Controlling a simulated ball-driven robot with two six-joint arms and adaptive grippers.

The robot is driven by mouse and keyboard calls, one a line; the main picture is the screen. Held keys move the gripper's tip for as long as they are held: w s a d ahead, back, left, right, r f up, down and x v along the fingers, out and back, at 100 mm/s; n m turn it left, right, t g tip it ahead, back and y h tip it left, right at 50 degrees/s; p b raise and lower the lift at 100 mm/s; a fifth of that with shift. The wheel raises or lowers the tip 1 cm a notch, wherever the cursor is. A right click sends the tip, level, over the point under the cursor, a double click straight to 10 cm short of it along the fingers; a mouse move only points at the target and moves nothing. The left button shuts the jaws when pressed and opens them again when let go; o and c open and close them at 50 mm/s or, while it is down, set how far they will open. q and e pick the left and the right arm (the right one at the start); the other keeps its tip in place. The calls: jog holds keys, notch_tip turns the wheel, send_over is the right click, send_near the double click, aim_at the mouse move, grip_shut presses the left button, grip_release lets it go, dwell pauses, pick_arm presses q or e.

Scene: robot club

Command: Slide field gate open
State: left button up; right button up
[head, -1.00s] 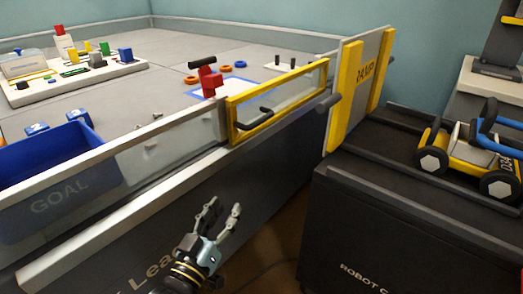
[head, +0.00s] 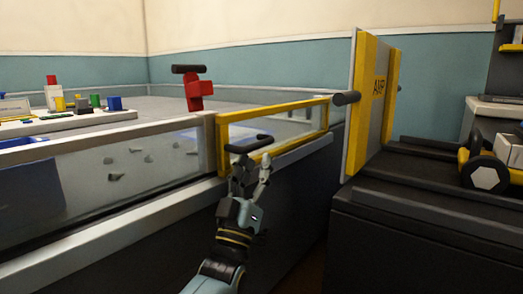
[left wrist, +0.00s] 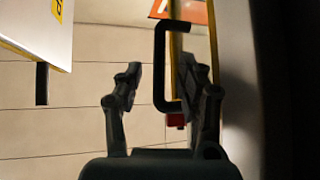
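The field gate (head: 275,108) is a clear panel in a yellow frame, set in the field's border wall in the head view. Its black bar handle (head: 250,144) sticks out from the near side. My left gripper (head: 251,172) is just below and in front of the handle, fingers apart. In the left wrist view, the handle (left wrist: 160,65) appears between the open fingers of my left gripper (left wrist: 159,72), nearer the right finger. Contact cannot be told, and the fingers are not closed on it. My right gripper is not in view.
A yellow-edged upright panel (head: 369,110) with a black knob stands right of the gate, beside a dark cart (head: 430,235). A red part (head: 199,95) stands behind the gate's left post. A gap lies between field wall and cart.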

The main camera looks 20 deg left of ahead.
aim_at(261, 145)
pick_arm(q)
jog(key=shift+b+x, duration=0.5)
jog(key=shift+x, duration=2.2)
grip_shut()
